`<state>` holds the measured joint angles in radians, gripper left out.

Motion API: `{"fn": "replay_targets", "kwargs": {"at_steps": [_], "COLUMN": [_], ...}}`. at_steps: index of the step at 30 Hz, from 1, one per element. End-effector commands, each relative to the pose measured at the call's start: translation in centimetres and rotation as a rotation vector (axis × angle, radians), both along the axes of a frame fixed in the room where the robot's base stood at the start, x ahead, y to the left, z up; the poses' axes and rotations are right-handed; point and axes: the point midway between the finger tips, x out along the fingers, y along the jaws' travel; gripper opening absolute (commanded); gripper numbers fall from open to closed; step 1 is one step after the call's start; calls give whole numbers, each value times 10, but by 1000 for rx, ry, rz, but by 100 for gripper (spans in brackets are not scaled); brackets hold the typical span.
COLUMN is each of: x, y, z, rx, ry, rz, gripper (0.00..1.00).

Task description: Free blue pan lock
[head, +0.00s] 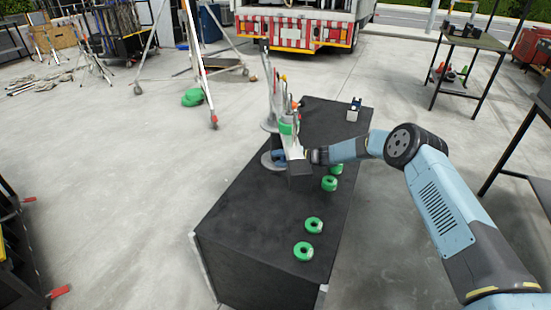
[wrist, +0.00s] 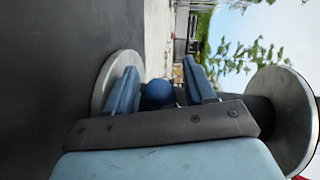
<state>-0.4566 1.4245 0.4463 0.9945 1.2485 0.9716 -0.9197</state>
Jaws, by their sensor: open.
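The blue pan lock appears as a rounded blue knob (wrist: 158,95) in the wrist view. My gripper (wrist: 160,74) is open, with one blue finger on each side of the knob. I cannot tell whether either finger touches it. In the head view my gripper (head: 278,156) reaches in from the right, low beside a grey round plate (head: 268,164) on the black case top. The knob cannot be made out apart from the fingers there. In the wrist view, a grey disc (wrist: 102,88) lies behind the left finger.
The black case (head: 240,215) carries several green tape rolls (head: 314,225), upright tools (head: 275,95) and a small black-and-white item (head: 354,109). A larger grey disc (wrist: 290,122) stands at the right in the wrist view. Open concrete floor (head: 120,170) lies left of the case.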

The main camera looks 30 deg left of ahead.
Motion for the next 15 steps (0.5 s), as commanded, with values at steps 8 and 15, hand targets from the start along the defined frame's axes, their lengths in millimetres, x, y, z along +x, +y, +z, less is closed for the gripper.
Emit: {"fn": "replay_targets", "kwargs": {"at_steps": [8, 15], "x": [5, 19], "y": [-16, -57], "z": [3, 12], "rx": [-1, -1], "ry": [2, 1], "rz": [1, 1], "gripper": [54, 54]}}
